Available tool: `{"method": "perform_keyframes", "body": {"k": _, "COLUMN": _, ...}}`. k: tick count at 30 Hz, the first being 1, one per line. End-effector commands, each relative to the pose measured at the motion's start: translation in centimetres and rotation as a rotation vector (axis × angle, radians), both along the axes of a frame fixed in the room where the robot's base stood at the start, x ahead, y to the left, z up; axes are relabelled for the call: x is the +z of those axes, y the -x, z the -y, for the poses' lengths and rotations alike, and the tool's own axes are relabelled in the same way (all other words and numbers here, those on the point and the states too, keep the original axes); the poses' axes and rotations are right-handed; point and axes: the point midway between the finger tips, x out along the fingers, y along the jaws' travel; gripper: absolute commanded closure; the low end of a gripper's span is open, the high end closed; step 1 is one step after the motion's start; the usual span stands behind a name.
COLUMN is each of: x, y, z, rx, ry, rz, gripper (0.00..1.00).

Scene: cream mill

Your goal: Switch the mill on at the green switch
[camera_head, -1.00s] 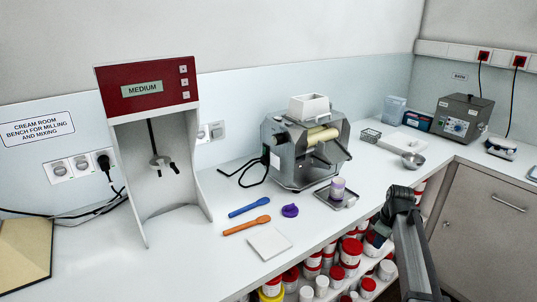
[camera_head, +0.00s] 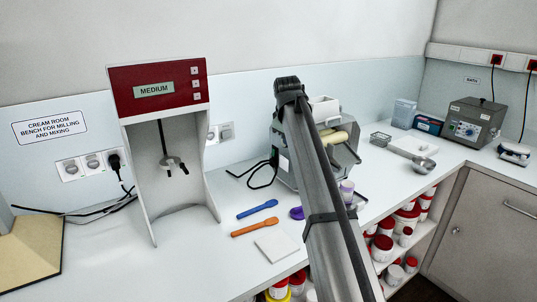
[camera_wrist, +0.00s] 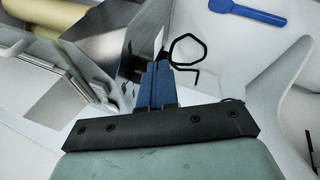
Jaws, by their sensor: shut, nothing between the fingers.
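The mill (camera_head: 283,172) is a grey metal machine with cream rollers and a white hopper on the bench. My arm covers much of it in the head view. A small dark and green patch, seemingly the green switch (camera_head: 274,157), shows at its left side, too small to read its position. In the wrist view the mill's shiny side panel (camera_wrist: 105,45) fills the upper left, and the switch cannot be made out. My gripper (camera_wrist: 155,72) is shut and empty, its blue fingers close beside that panel; contact cannot be told. The arm hides it in the head view.
A red-topped mixer stand (camera_head: 157,90) stands left. A blue spatula (camera_head: 257,209), an orange spatula (camera_head: 255,229) and a white tile (camera_head: 276,245) lie in front. A black cable (camera_head: 262,176) loops beside the mill. Bench between stand and mill is mostly clear.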

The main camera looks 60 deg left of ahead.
Motion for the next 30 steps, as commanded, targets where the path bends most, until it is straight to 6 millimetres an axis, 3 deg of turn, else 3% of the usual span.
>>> {"method": "perform_keyframes", "body": {"k": 1, "x": -0.6, "y": 1.2, "z": -2.0, "rx": -0.051, "ry": -0.017, "rz": 0.004, "gripper": 1.0}}
{"method": "perform_keyframes", "body": {"k": 6, "x": -2.0, "y": 4.1, "z": -6.4, "rx": -0.226, "ry": -0.097, "rz": 0.015, "gripper": 1.0}}
{"method": "perform_keyframes", "body": {"k": 14, "x": -3.1, "y": 6.8, "z": -9.9, "rx": -0.369, "ry": -0.185, "rz": 0.021, "gripper": 1.0}}
{"method": "perform_keyframes", "body": {"k": 22, "x": -4.9, "y": 6.1, "z": -11.0, "rx": -0.385, "ry": -0.194, "rz": 0.021, "gripper": 1.0}}
{"method": "perform_keyframes", "body": {"k": 30, "x": -8.8, "y": 3.9, "z": -12.6, "rx": -0.385, "ry": -0.193, "rz": 0.02, "gripper": 1.0}}
